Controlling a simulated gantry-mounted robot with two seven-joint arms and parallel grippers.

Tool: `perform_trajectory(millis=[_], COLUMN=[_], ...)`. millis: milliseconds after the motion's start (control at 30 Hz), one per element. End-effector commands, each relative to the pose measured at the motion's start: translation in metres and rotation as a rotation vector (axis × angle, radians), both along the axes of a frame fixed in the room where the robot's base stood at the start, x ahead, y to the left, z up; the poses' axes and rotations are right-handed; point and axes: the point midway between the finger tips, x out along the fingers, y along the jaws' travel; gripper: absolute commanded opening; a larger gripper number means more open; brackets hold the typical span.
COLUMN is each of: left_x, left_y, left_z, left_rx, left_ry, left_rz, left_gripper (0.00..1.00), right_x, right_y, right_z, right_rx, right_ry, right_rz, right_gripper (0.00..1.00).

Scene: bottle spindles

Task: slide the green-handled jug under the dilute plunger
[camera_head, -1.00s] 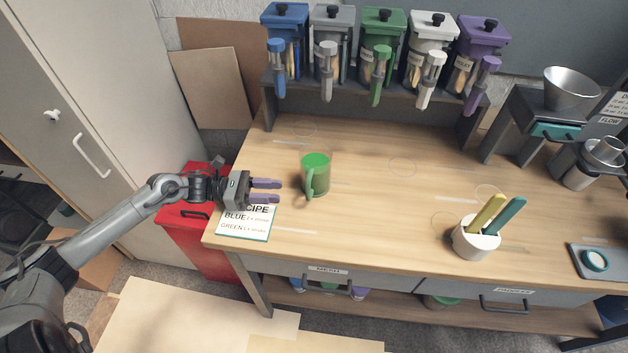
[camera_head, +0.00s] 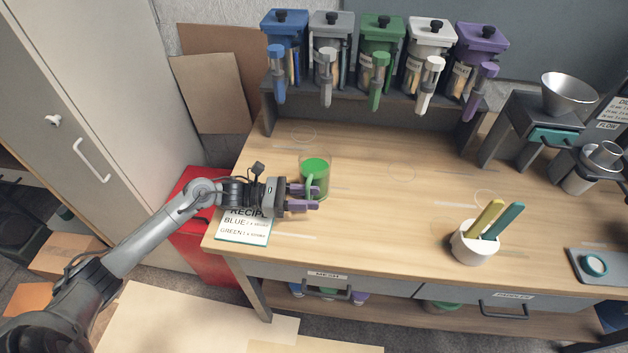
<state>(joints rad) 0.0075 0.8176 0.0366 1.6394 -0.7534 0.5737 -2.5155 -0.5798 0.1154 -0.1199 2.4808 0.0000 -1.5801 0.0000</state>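The green-handled jug (camera_head: 318,166) stands upright on the bench, left of the middle, with green inside and its handle (camera_head: 310,181) toward me. My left gripper (camera_head: 316,198) is at the handle, its two purple-tipped fingers apart, the upper one overlapping the handle. Contact cannot be told. Several coloured plungers hang from the dispensers on the rear shelf: blue (camera_head: 277,80), grey (camera_head: 326,82), green (camera_head: 378,80), white (camera_head: 429,82) and purple (camera_head: 480,88). Their labels are too small to read, so I cannot tell which is dilute. My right gripper is not in view.
A recipe card (camera_head: 243,229) lies at the bench's front left. A white cup (camera_head: 474,246) with yellow and teal sticks stands front right. A funnel stand (camera_head: 540,125) is at the right. The bench between jug and shelf is clear, with faint ring marks.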

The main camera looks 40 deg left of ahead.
Motion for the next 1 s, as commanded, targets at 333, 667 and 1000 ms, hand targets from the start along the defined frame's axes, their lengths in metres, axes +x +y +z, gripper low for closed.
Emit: perform_trajectory(millis=[333, 667, 1000], left_x=[0.0005, 0.0004, 0.0008], left_y=[-0.0006, -0.0005, -0.0003], left_z=[-0.0004, -0.0004, 0.0022], left_rx=[0.0, -0.001, 0.0], left_ry=[0.001, 0.001, -0.004], left_rz=[0.0, 0.0, 0.001], left_gripper=[0.19, 0.0, 0.0], right_x=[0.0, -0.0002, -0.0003], right_y=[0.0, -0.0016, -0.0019], right_z=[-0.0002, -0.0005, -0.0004], right_rx=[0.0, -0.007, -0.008], right_ry=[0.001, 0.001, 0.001], right_rz=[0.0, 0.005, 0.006], right_gripper=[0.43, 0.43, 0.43])
